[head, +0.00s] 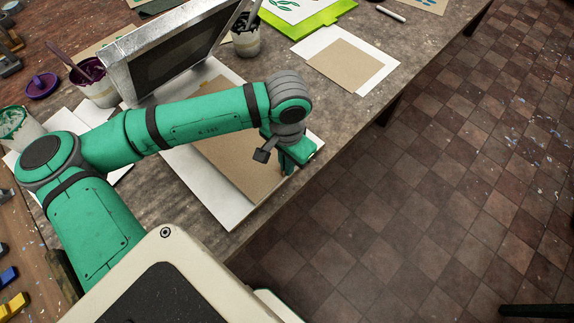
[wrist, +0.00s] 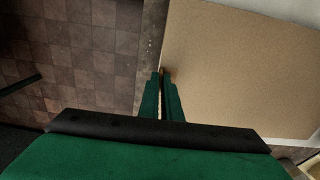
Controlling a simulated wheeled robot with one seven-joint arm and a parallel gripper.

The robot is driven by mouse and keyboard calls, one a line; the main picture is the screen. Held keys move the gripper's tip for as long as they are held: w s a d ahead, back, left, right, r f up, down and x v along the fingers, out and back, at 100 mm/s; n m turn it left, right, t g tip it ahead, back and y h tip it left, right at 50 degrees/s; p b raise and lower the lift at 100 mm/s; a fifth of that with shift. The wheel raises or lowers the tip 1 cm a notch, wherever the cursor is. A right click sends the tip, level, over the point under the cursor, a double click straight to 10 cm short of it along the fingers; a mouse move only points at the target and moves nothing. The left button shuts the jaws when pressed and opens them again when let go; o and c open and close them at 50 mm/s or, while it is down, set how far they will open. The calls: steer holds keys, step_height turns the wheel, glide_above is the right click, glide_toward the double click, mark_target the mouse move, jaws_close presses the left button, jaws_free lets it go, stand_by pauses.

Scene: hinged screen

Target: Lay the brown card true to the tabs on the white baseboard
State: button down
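The brown card (head: 226,108) lies over the white baseboard (head: 196,177) on the table, partly hidden by my arm. White margin shows along the board's left and near sides in the head view. My gripper (head: 287,170) is at the card's right edge. In the wrist view the card (wrist: 245,70) fills the upper right, and my gripper's fingers (wrist: 164,76) are close together at its left edge, shut on it. A strip of white board shows at lower right there. I cannot tell whether the card is flat or slightly raised. I cannot make out the tabs clearly.
A silver-framed screen (head: 118,73) stands tilted up behind the board. Another brown card on white paper (head: 384,72) lies farther right, near a green-edged board (head: 327,18). The table edge drops to tiled floor at right.

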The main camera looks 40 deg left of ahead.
mark_target(276, 175)
steer(key=shift+r, duration=1.05)
steer(key=shift+s+a+f, duration=0.2)
steer(key=shift+s+f, duration=0.15)
steer(key=shift+f, duration=0.25)
steer(key=shift+s+a+f, duration=0.15)
steer(key=shift+s+f, duration=0.2)
steer(key=shift+f, duration=0.25)
steer(key=shift+s+a+f, duration=0.2)
steer(key=shift+s+f, duration=0.15)
steer(key=shift+f, duration=0.25)
steer(key=shift+s+a+f, duration=0.15)
steer(key=shift+s+a, duration=0.05)
steer(key=shift+a, duration=0.1)
steer(key=c, duration=1.9)
jaws_free()
steer(key=shift+o, duration=0.4)
